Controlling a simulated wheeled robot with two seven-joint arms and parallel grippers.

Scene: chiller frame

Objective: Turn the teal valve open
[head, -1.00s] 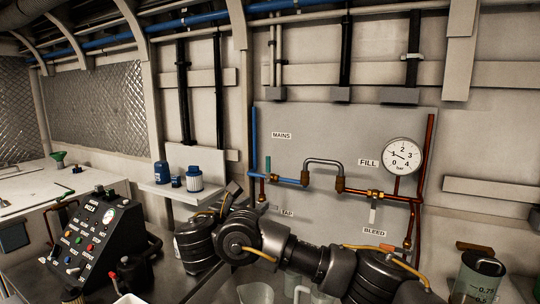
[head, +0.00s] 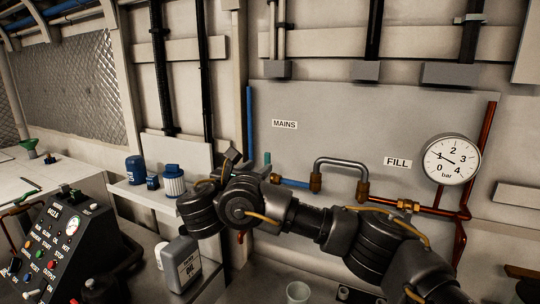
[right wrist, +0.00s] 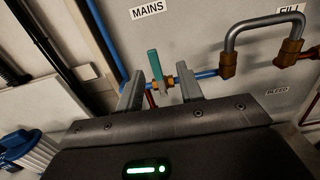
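The teal valve handle (head: 267,158) stands upright at the left of the pipe run in the head view, partly hidden by my right arm. In the right wrist view the teal lever (right wrist: 156,65) stands upright on a brass valve body in the blue pipe. My right gripper (right wrist: 160,80) is open, its two fingers apart on either side of the lever's lower part in that picture. Whether the fingers reach around it in depth I cannot tell. In the head view my right gripper (head: 233,157) is just left of the handle. My left gripper is not in view.
A curved grey hose (head: 340,162) links the blue pipe to the copper fill pipe. A pressure gauge (head: 451,160) is at right. The MAINS label (head: 285,125) is above the valve. A shelf with blue containers (head: 174,180) and a grey bottle (head: 181,263) stand left.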

